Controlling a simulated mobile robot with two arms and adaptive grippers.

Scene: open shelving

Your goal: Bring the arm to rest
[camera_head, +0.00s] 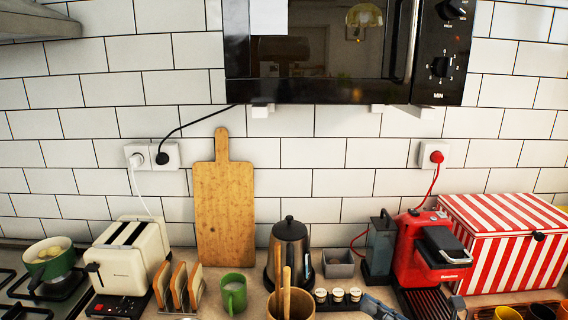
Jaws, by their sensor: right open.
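My right gripper (416,308) shows only in part at the bottom edge, right of the middle. Its fingertips are spread apart with nothing seen between them. It is in front of the red coffee machine (432,262) and its dark drip tray; I cannot tell whether it touches anything. The rest of the right arm is below the picture. My left gripper is not in view.
A counter along a tiled wall holds a toaster (128,255), toast rack (180,290), green mug (234,294), kettle (290,245), utensil pot (291,304), small jars (338,295) and a striped box (510,240). A cutting board (223,205) leans behind. A microwave (340,55) hangs above.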

